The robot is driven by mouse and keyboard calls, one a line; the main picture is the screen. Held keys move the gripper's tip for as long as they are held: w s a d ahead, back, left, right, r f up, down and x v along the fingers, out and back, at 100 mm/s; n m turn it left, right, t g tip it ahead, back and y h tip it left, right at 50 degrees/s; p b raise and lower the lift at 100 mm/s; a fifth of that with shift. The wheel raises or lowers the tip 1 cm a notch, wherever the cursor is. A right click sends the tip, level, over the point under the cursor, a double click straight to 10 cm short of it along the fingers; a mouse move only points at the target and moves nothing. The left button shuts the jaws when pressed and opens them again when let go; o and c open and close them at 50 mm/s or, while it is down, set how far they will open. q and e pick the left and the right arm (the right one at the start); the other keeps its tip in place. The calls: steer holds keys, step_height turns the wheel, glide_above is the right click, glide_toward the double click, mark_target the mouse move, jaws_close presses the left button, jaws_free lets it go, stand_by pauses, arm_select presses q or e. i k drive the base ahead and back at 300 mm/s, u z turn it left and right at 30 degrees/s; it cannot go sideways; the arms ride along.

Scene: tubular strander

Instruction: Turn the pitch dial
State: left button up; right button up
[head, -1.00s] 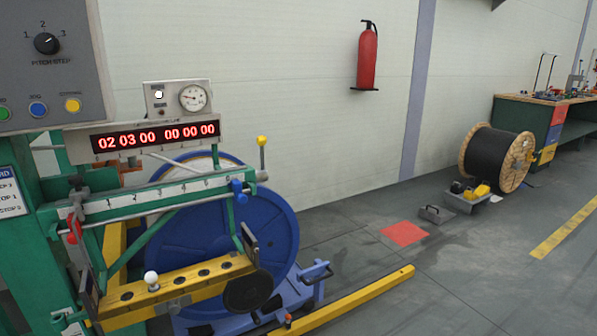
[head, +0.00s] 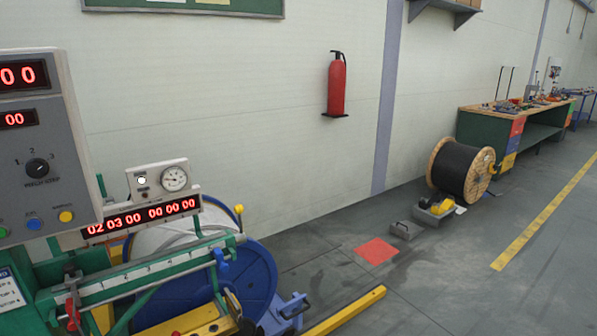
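The pitch dial (head: 38,168) is a small black round knob on the grey control panel (head: 82,150) at the left of the head view. The marks 1, 2 and 3 stand around it, with a label below that reads like "PITCH STEP". A pale pointer line shows on the knob, but its exact setting is too small to tell. Neither of my grippers is in the head view.
Green, blue and yellow buttons (head: 66,216) sit below the dial. A red digital counter (head: 140,217) and a gauge (head: 174,178) stand right of the panel, above a blue reel (head: 262,282). Open grey floor (head: 440,285) lies to the right, with a cable drum (head: 462,170) farther back.

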mark_target(35, 168)
steer(key=u, duration=1.65)
